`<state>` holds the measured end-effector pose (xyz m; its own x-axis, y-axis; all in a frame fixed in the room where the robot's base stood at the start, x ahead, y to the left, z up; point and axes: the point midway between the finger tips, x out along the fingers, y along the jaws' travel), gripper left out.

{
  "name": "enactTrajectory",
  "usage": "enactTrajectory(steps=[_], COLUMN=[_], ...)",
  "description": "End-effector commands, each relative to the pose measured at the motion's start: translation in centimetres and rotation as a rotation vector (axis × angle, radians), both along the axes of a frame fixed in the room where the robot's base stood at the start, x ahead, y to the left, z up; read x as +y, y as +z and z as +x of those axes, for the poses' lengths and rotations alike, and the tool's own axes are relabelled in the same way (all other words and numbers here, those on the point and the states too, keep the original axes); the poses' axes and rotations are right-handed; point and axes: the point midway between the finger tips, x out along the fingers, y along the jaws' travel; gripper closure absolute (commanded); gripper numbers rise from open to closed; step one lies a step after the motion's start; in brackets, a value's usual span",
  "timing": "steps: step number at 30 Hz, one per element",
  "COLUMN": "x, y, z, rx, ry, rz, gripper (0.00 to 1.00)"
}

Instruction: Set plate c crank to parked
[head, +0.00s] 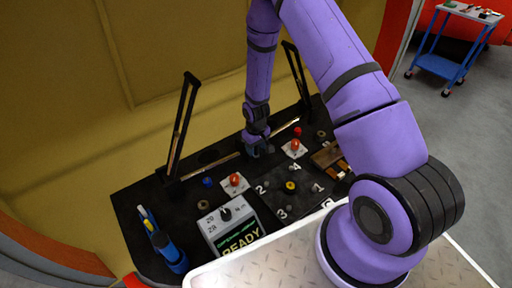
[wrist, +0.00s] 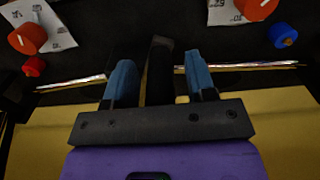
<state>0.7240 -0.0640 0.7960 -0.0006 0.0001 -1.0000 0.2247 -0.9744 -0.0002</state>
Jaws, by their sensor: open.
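My gripper (head: 258,148) is over the back of the black panel (head: 135,200). In the wrist view its two blue fingers (wrist: 160,82) are apart. A dark upright bar (wrist: 160,68) stands between them; whether they touch it, and whether it is the crank, I cannot tell. Two orange-red knobs sit on white labelled plates, one at left (head: 235,181) and one at right (head: 295,147). They also show in the wrist view, one at left (wrist: 27,38) and one at right (wrist: 255,8). No plate is readable as c, and no parked mark is readable.
Two tall black frames, left (head: 183,125) and right (head: 296,75), stand on the panel. A grey READY box (head: 228,225), a yellow knob (head: 291,186) among numerals and a blue knob (head: 208,182) are in front. A blue cart (head: 450,45) stands at far right.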

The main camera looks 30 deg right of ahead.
Motion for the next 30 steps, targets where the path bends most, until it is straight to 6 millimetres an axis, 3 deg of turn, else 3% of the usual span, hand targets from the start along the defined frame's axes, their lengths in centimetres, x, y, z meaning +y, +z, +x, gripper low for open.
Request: enactTrajectory(steps=[8, 11, 15, 30], x=[0.00, 0.00, 0.00, -0.99], y=[-0.15, -0.14, -0.13, -0.10], z=[0.01, 0.01, 0.02, -0.16], rx=[0.000, 0.000, 0.000, -0.001], ry=[0.000, 0.000, 0.000, 0.093], rz=[0.000, 0.000, 0.000, 0.000], gripper=[0.49, 0.68, 1.00, 1.00])
